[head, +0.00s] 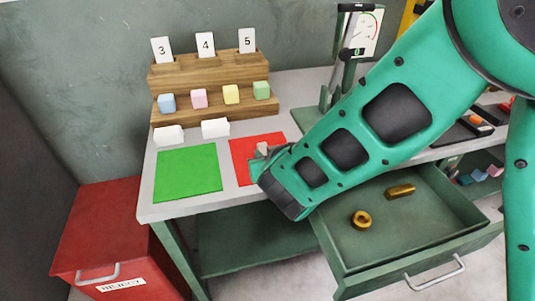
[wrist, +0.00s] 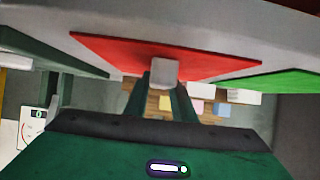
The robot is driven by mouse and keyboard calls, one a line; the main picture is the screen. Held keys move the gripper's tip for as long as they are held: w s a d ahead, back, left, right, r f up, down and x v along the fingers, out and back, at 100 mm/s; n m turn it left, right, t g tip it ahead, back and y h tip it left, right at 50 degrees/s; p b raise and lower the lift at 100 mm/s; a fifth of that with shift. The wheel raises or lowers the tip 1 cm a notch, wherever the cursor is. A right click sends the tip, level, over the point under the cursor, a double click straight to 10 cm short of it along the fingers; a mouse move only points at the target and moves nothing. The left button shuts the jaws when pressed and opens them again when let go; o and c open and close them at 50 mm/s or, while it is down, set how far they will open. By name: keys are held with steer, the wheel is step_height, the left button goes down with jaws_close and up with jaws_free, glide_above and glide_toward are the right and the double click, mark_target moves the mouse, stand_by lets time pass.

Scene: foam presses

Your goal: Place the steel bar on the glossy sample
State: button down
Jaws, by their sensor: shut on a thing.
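My gripper (wrist: 165,88) is shut on a light grey block (wrist: 165,70), whose square end shows between the fingertips in the wrist view. It may be the steel bar; I cannot tell for sure. In the head view the block (head: 262,148) shows just past my gripper, over or on the red mat (head: 243,165); its height above the mat is unclear. Two white blocks, a left one (head: 168,135) and a right one (head: 215,128), lie behind the mats. I cannot tell which piece is the glossy sample.
A green mat (head: 187,173) lies left of the red one. A wooden rack (head: 205,73) holds number cards and coloured cubes. A gauge press (head: 342,75) stands behind my arm. The open drawer (head: 433,220) holds a brass ring (head: 361,219) and brass bar (head: 400,191). A red reject bin (head: 105,230) stands left.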

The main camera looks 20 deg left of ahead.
steer(key=c, duration=1.5)
jaws_free()
steer(key=shift+r, duration=0.1)
steer(key=v, duration=1.2)
